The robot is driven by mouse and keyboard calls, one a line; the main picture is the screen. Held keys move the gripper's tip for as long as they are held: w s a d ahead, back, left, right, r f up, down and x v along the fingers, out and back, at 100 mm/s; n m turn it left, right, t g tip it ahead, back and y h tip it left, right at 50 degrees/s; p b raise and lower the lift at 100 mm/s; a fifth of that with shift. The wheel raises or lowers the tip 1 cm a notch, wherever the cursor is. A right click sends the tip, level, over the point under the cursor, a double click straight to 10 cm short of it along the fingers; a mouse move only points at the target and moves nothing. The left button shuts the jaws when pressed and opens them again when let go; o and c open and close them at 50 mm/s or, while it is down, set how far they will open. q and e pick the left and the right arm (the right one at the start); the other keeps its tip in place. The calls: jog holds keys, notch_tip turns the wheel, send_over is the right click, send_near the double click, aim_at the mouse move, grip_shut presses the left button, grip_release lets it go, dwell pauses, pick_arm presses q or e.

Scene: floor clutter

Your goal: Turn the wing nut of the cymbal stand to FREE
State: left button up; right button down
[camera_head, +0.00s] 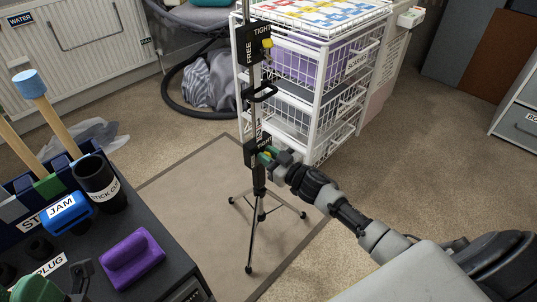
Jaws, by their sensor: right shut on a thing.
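The cymbal stand (253,110) is upright on a rug, a thin pole on a dark tripod. Its upper black plate, marked FREE and TIGHT, carries a yellow wing nut (267,43). A lower black plate (251,153), marked TIGHT, sits lower on the pole. My right gripper (268,156) reaches this lower plate from the right and is shut on a small yellow-green part that looks like another wing nut. The fingers hide most of that part, so I cannot tell its angle.
A white wire basket rack (317,105) stands close behind the stand. A dark cabinet (168,250) at the left bears a purple block (132,259), a black cup (101,183) and a blue JAM piece (67,212). The carpet at the right is clear.

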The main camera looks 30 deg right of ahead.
jog(key=n, duration=0.2)
jog(key=n+p, duration=0.1)
jog(key=n, duration=0.1)
jog(key=shift+s+a, duration=0.1)
jog(key=shift+a, duration=0.15)
jog(key=shift+s+a+f+n+b, duration=0.15)
jog(key=shift+f+n, duration=0.1)
jog(key=shift+n, duration=1.6)
jog(key=shift+w+a+f+n+b, duration=0.1)
jog(key=shift+f+n, duration=0.1)
jog(key=shift+n, duration=1.7)
jog(key=shift+s+a+f+n+b, duration=0.15)
jog(key=shift+f+n, duration=0.1)
jog(key=shift+n, duration=1.6)
jog(key=c, duration=1.2)
grip_release()
jog(key=shift+o, duration=0.2)
jog(key=shift+d, duration=0.1)
